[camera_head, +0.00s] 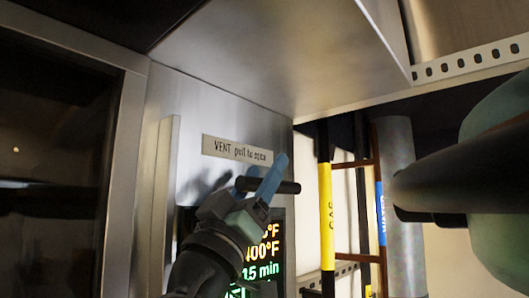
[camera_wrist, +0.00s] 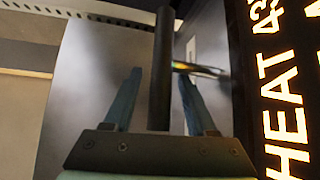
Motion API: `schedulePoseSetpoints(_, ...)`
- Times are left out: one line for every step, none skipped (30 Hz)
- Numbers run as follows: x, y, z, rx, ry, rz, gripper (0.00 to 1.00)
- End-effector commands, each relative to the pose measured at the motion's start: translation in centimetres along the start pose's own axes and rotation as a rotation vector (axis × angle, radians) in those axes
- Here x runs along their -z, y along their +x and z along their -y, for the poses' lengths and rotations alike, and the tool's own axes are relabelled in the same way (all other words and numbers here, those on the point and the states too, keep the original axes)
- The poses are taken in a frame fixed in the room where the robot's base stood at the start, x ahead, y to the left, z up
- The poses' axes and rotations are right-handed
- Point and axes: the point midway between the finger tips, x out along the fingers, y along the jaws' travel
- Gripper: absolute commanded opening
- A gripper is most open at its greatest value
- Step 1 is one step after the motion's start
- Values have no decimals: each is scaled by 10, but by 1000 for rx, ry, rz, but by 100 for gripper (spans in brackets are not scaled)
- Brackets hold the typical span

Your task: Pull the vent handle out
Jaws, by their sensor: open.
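The vent handle (camera_head: 289,187) is a dark bar below the "VENT pull to open" label (camera_head: 237,150) on the steel panel. In the wrist view the dark bar (camera_wrist: 162,60) runs upright between my two blue-grey fingers, and a shiny rod (camera_wrist: 200,69) joins it from the right. My gripper (camera_head: 262,183) is open at the bar. It also shows in the wrist view (camera_wrist: 159,76), with one finger on each side of the bar and gaps visible on both sides. One finger covers part of the bar in the head view.
A lit display (camera_head: 265,246) sits just below the handle, partly hidden by my arm. A dark glass door (camera_head: 55,150) is at left. A steel hood (camera_head: 290,55) overhangs above. Yellow gas (camera_head: 325,210) and blue water (camera_head: 380,212) pipes stand to the right.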

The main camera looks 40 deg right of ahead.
Motion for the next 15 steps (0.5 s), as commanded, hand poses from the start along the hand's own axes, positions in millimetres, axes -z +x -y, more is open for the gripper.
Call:
schedulePoseSetpoints(1, 5, -1, 0, -1, 0, 57)
schedulePoseSetpoints(1, 7, -1, 0, -1, 0, 57)
schedulePoseSetpoints(1, 8, 0, 0, 0, 0, 57)
schedulePoseSetpoints(0, 9, 0, 0, 0, 0, 57)
schedulePoseSetpoints(0, 9, 0, 0, 0, 0, 57)
schedulePoseSetpoints(0, 9, 0, 0, 1, 0, 57)
schedulePoseSetpoints(0, 9, 0, 0, 1, 0, 57)
schedulePoseSetpoints(0, 9, 0, 0, 1, 0, 57)
schedulePoseSetpoints(-1, 9, 0, 0, 1, 0, 57)
schedulePoseSetpoints(-1, 9, 0, 0, 1, 0, 57)
schedulePoseSetpoints(-1, 9, 0, 0, 1, 0, 57)
schedulePoseSetpoints(-1, 9, 0, 0, 1, 0, 57)
schedulePoseSetpoints(-1, 9, 0, 0, 0, 0, 53)
schedulePoseSetpoints(0, 9, 0, 0, 0, 0, 48)
schedulePoseSetpoints(0, 9, 0, 0, 0, 0, 41)
